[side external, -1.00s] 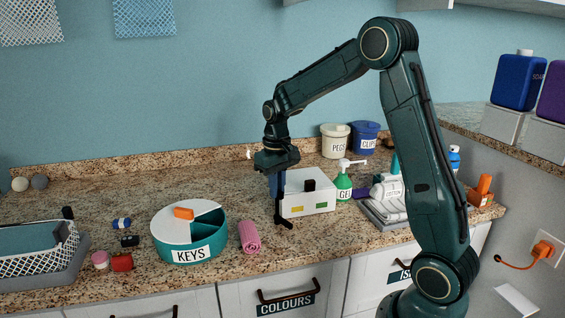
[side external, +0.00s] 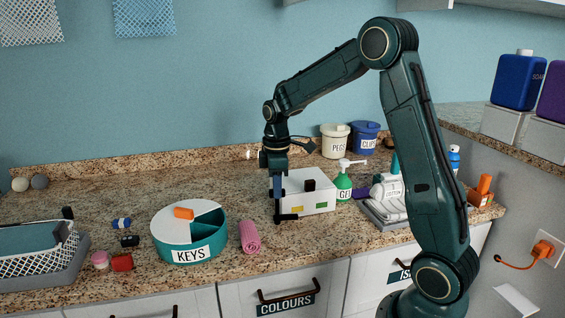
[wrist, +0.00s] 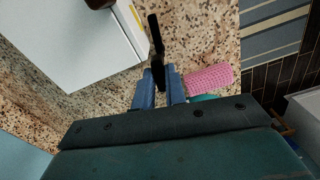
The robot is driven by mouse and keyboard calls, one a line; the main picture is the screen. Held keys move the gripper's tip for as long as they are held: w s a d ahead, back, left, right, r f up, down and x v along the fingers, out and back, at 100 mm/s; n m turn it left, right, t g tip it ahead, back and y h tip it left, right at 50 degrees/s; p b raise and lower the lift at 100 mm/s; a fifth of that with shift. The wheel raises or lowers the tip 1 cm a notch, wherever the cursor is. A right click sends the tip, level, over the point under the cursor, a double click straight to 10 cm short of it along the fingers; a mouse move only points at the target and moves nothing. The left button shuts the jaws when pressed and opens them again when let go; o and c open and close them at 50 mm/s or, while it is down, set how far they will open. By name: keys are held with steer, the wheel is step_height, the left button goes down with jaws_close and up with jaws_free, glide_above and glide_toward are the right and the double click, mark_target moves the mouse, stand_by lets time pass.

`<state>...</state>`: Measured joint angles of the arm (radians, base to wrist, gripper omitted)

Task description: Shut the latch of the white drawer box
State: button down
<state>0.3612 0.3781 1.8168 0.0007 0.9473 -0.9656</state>
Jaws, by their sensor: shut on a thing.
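The white drawer box (side external: 309,203) stands on the counter with a black knob on top and coloured patches on its front. My gripper (side external: 278,196) points down at the box's left side, its blue fingers shut on the black latch (side external: 289,217). In the side view the latch's arm extends right, low across the front left of the box. In the wrist view the latch (wrist: 154,36) lies between the fingers (wrist: 159,86) and reaches up past the edge of the white box (wrist: 85,40). I cannot tell whether it touches the box. The latch's pivot is hidden.
A green bottle (side external: 343,187) stands just right of the box. PEGS (side external: 334,142) and blue (side external: 364,138) tubs stand behind. The counter is clear in front.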

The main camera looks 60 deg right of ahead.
steer(key=shift+w+n, duration=0.1)
steer(key=shift+n, duration=0.9)
steer(key=shift+r, duration=0.1)
steer(key=c, duration=1.4)
jaws_free()
steer(key=shift+c, duration=0.2)
step_height(320, 180, up, 14)
